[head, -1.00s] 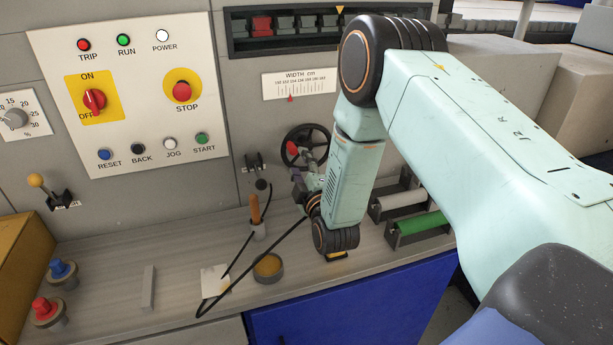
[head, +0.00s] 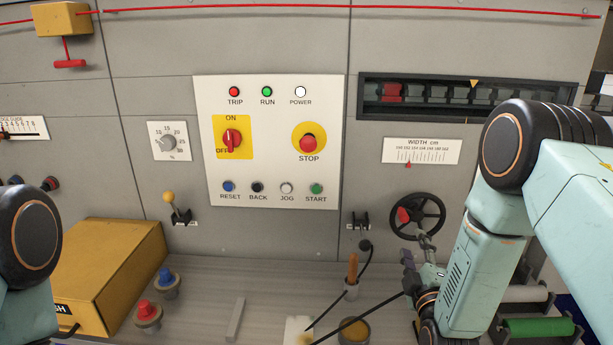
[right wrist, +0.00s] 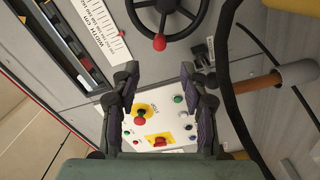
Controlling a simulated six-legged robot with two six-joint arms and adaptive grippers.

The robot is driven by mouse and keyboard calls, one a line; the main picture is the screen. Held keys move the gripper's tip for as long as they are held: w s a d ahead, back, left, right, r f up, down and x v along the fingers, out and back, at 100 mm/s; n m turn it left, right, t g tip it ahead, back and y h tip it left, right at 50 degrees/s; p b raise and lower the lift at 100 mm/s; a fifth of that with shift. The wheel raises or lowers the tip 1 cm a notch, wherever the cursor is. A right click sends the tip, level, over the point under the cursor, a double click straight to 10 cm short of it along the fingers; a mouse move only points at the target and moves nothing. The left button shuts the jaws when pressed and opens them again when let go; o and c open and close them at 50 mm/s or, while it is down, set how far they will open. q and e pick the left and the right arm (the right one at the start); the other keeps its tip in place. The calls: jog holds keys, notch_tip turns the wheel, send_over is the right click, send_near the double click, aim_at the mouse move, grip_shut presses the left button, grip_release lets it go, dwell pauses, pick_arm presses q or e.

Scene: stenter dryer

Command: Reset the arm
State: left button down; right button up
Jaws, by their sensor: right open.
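My right arm comes in from the right in the head view, bent down at the elbow. My right gripper (head: 410,275) is small there, just below the black handwheel (head: 418,217) with its red knob. In the right wrist view my right gripper (right wrist: 162,75) shows two spread fingers with nothing between them. The handwheel also shows at the top of that view (right wrist: 168,8), beyond the fingertips. Of my left arm only a dark round joint shows at the left edge of the head view; its gripper is not in view.
A white control panel (head: 269,140) is on the grey wall. A yellow box (head: 110,265), red button (head: 147,309) and blue button (head: 165,275) stand on the counter. A wooden-handled tool (head: 352,270), black cable and round tin (head: 354,331) are near my right gripper. A green roller (head: 540,327) lies right.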

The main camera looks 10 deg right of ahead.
jog(key=s+a+f+m+g+y+b, duration=0.1)
jog(key=s+f+m+g, duration=0.1)
jog(key=f, duration=0.4)
jog(key=s+a+f+m+g+y+b, duration=0.1)
jog(key=s+a+f+m+g, duration=0.1)
jog(key=s+f, duration=0.3)
jog(key=s+a+f+m+g+y+b, duration=0.1)
jog(key=s+f+m+g, duration=0.3)
jog(key=f, duration=0.4)
jog(key=shift+s+a+f+b, duration=0.2)
jog(key=shift+a+b, duration=0.2)
jog(key=shift+a, duration=0.2)
jog(key=s+a+f+m+g+b, duration=0.1)
jog(key=s+f+g+b, duration=0.4)
jog(key=s+f, duration=0.5)
jog(key=s+a+f+m+g+y+b, duration=0.1)
jog(key=s+a+f+g+b, duration=0.3)
jog(key=s+f+b, duration=0.5)
jog(key=s+f+m, duration=0.1)
jog(key=s+f, duration=0.1)
jog(key=s, duration=0.5)
jog(key=shift+s+f+g, duration=0.2)
jog(key=shift+s+g, duration=0.2)
jog(key=shift+r, duration=0.1)
